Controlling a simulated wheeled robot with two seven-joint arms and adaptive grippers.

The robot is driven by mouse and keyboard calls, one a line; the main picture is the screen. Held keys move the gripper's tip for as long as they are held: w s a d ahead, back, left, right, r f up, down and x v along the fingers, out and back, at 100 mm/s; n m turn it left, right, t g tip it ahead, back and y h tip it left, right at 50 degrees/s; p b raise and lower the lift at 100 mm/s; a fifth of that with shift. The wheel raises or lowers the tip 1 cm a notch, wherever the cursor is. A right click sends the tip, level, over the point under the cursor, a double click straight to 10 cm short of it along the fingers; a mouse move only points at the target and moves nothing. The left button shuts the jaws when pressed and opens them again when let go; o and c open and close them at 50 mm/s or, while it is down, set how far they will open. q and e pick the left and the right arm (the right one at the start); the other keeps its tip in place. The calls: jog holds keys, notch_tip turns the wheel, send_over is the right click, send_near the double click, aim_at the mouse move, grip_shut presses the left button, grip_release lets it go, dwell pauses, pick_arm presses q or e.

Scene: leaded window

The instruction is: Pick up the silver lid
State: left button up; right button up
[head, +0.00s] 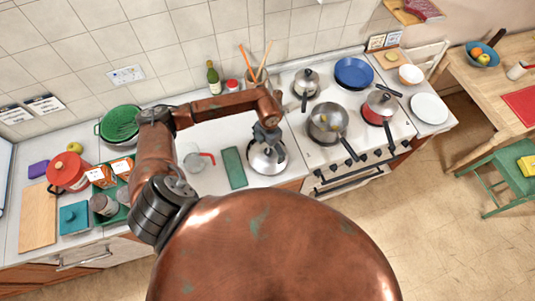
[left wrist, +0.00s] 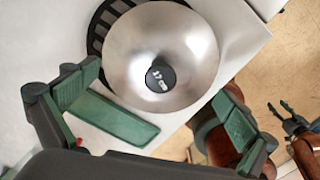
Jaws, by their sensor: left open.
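The silver lid (head: 262,164) lies on the white counter left of the stove in the head view. The left wrist view shows it from above as a shiny round lid (left wrist: 190,50) with a black knob (left wrist: 160,78) at its middle. Part of a dark slotted round thing (left wrist: 100,28) shows beneath its left edge. My left gripper (head: 267,138) is over the lid, fingers down. Its green-padded fingers (left wrist: 155,92) are apart, one on each side of the knob in the picture, with nothing held. A small dark gripper (left wrist: 287,115) shows at the right of the left wrist view.
A green flat mat (head: 233,168) lies left of the lid. A clear jug (head: 196,159) with a red handle stands farther left. The stove (head: 305,145) with several pans is close on the right. A utensil pot (head: 257,78) and green bottle (head: 213,78) stand behind.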

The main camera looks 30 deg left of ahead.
pick_arm(q)
jog(key=shift+f, duration=1.45)
jog(key=shift+c, duration=0.3)
